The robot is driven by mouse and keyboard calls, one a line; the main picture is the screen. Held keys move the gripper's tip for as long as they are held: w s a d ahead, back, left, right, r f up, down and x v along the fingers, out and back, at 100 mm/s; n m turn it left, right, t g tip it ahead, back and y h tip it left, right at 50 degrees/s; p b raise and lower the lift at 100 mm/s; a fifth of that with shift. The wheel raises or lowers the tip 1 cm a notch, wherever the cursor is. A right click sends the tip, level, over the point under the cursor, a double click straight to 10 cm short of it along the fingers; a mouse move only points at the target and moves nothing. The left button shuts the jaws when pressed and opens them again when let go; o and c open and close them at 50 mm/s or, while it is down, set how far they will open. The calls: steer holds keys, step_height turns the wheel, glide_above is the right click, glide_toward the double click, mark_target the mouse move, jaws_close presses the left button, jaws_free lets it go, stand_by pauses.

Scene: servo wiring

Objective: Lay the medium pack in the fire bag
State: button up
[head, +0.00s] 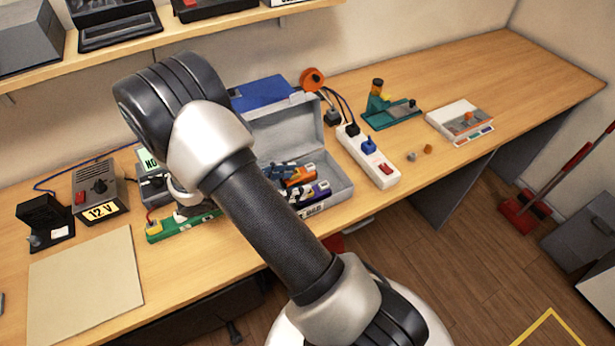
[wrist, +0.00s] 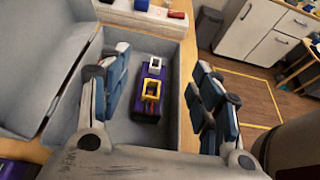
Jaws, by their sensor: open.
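The fire bag appears to be the open grey box (head: 335,178) on the bench, its lid raised at the back and lettering on its front. In the wrist view its lid (wrist: 45,65) is on the left. A purple pack (wrist: 148,100) with a yellow connector lies on the bag's floor. My gripper (wrist: 160,98) is open above it, one finger on each side, with gaps visible. In the head view my fingers partly cover the bag's contents; orange and purple parts show. A green pack (head: 165,231) with a yellow end lies left of the bag, partly hidden by my arm.
A white power strip (head: 368,158) stands right of the bag. A 12 V supply (head: 98,190), a black stand (head: 45,220) and a beige mat (head: 85,285) are on the left. Another purple item (wrist: 15,172) shows at the wrist view's lower left corner.

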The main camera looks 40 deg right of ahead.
steer(key=v, duration=0.5)
steer(key=s+a+r+m+t+y, duration=0.4)
steer(key=s+a+r+m+y, duration=0.2)
steer(key=r, duration=0.4)
steer(key=s+a+r+m+t+y, duration=0.4)
steer(key=s+a+r+m+y, duration=0.3)
steer(key=s+r+m, duration=0.2)
step_height(320, 180, up, 2)
steer(key=shift+s+a+r+p, duration=0.1)
steer(key=shift+s+a+p, duration=0.2)
steer(key=shift+s, duration=0.8)
steer(key=shift+f+b, duration=0.9)
steer(key=shift+f, duration=0.1)
steer(key=shift+c, duration=0.3)
